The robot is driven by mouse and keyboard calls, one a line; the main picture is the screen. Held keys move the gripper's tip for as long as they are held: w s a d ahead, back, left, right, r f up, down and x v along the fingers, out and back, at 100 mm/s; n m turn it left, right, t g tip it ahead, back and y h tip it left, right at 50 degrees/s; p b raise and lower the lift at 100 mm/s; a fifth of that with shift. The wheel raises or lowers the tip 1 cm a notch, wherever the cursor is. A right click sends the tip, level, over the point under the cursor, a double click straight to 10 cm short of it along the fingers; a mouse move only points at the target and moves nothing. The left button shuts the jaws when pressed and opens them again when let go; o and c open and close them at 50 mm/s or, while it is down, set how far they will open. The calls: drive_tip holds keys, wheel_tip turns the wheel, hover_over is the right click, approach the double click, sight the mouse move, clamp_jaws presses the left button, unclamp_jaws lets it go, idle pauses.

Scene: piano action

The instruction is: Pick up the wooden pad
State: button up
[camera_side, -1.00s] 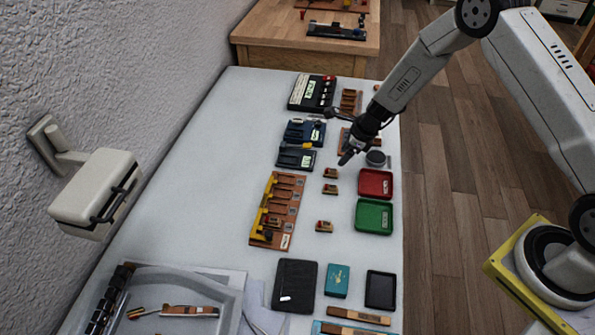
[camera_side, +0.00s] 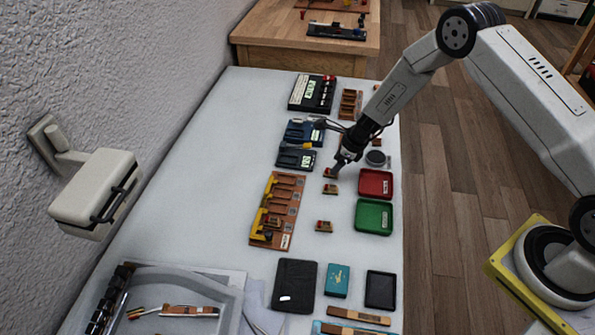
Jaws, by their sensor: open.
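Three small wooden pads with red and green tops lie in a loose column on the pale table. The far pad (camera_side: 328,172) is partly hidden by my gripper. The middle pad (camera_side: 330,189) lies just below it in the picture, and the near pad (camera_side: 323,226) is further toward the front. My gripper (camera_side: 334,170) points down at the far pad and is open. Its fingertips are at or just above this pad; I cannot tell whether they touch it.
A red tray (camera_side: 375,183) and a green tray (camera_side: 373,217) stand right of the pads. A wooden rack with yellow parts (camera_side: 284,208) lies to the left. Dark devices (camera_side: 295,158) and a round grey dish (camera_side: 376,158) are close to my gripper.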

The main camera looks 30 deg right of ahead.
drive_tip(key=shift+x, duration=1.7)
clamp_jaws()
